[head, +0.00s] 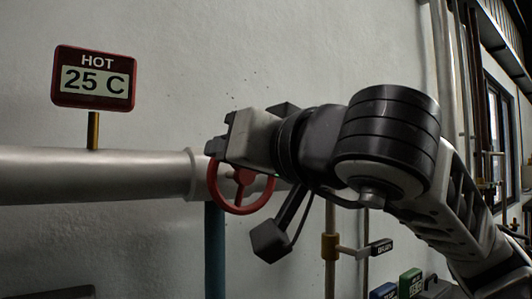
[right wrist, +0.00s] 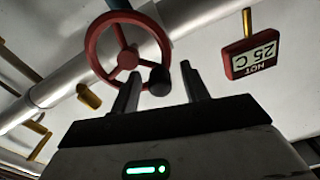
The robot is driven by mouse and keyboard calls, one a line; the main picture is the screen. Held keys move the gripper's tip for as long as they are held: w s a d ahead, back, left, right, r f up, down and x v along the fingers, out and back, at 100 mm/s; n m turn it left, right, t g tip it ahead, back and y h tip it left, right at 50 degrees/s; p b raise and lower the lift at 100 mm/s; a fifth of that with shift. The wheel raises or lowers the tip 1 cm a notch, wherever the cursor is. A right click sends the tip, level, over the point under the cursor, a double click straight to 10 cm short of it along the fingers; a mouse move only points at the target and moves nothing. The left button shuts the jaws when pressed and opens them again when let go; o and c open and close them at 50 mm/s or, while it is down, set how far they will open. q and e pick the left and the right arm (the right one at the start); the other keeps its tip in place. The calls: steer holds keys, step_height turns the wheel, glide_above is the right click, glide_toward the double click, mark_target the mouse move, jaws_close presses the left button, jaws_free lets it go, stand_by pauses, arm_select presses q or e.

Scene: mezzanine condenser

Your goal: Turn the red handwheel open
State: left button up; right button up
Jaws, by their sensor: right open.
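The red handwheel (head: 240,209) is on the pale pipe in the head view, its upper part hidden behind my right gripper (head: 216,146). In the right wrist view the handwheel (right wrist: 128,58) shows its rim, spokes and hub, with a dark round knob (right wrist: 159,81) on the rim. My right gripper (right wrist: 160,85) is open, and the knob appears between its two fingers. I cannot tell whether either finger touches the knob or rim. My left gripper is not in view.
A sign reading HOT 25 C (head: 94,78) stands on a brass stem above the pipe (head: 80,177). A blue vertical pipe (head: 214,250) and a brass-coloured valve (head: 330,246) with a labelled lever are below. A plain wall is behind.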

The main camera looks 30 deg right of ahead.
arm_select(q)
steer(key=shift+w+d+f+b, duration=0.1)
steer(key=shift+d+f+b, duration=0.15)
steer(key=shift+b, duration=0.8)
arm_select(e)
steer(key=s+d, duration=0.1)
steer(key=s, duration=1.4)
steer(key=shift+s, duration=0.3)
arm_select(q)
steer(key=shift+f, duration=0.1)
arm_select(e)
steer(key=shift+d, duration=0.1)
